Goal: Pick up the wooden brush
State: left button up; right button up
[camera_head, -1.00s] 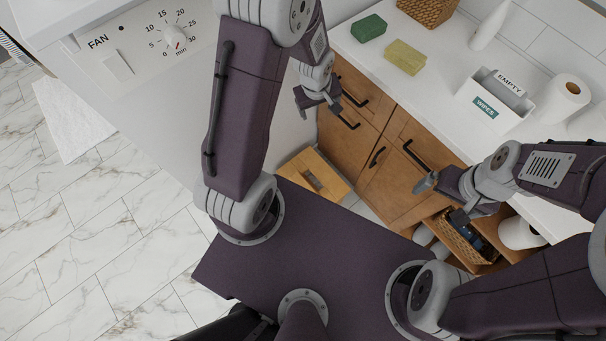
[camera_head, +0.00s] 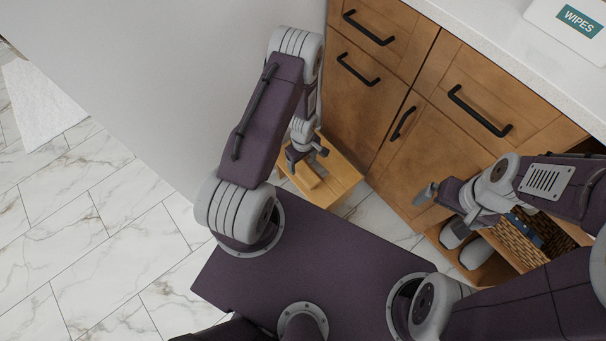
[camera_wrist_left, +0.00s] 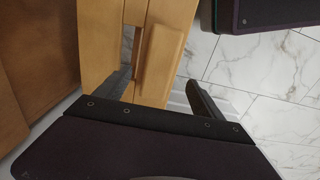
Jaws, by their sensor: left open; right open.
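A wooden block that looks like the brush (camera_head: 311,180) lies on top of a low wooden stool (camera_head: 344,179) on the floor; any bristles are hidden. In the left wrist view the brush (camera_wrist_left: 160,62) lies between the lines of my left gripper's two spread fingers (camera_wrist_left: 162,82). In the head view my left gripper (camera_head: 305,155) is low over the stool, open and close to the brush; I cannot tell whether it touches. My right gripper (camera_head: 450,208) is open and empty in front of the cabinet, away from the brush.
Wooden cabinet doors and drawers with black handles (camera_head: 481,112) stand behind the stool. A white wall (camera_head: 180,80) rises to its left. A shelf with a wicker basket (camera_head: 515,240) and grey slippers (camera_head: 475,253) is near my right gripper. Marble floor (camera_head: 100,220) is clear at left.

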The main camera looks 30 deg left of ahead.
aim_at(303, 170)
pick_arm(q)
notch_tip(303, 170, down, 8)
jog(key=b, duration=0.6)
jog(key=shift+w+f, duration=0.1)
jog(key=shift+f, duration=0.1)
jog(key=shift+r, duration=0.25)
jog(key=c, duration=1.6)
pick_arm(e)
notch_tip(303, 170, down, 7)
jog(key=shift+f, duration=0.15)
pick_arm(q)
jog(key=shift+o, duration=0.2)
notch_tip(303, 170, up, 6)
jog(key=p, duration=0.6)
jog(key=d+p, duration=0.1)
jog(key=p, duration=0.2)
jog(key=w+d+r+p, duration=0.1)
jog(key=p, duration=0.2)
jog(key=shift+w+r, duration=0.1)
jog(key=w+d+r, duration=0.3)
jog(key=w+d, duration=0.2)
jog(key=d, duration=0.2)
jog(key=shift+d+r, duration=0.35)
jog(key=shift+r, duration=0.05)
pick_arm(e)
notch_tip(303, 170, up, 12)
pick_arm(q)
jog(key=shift+w, duration=0.1)
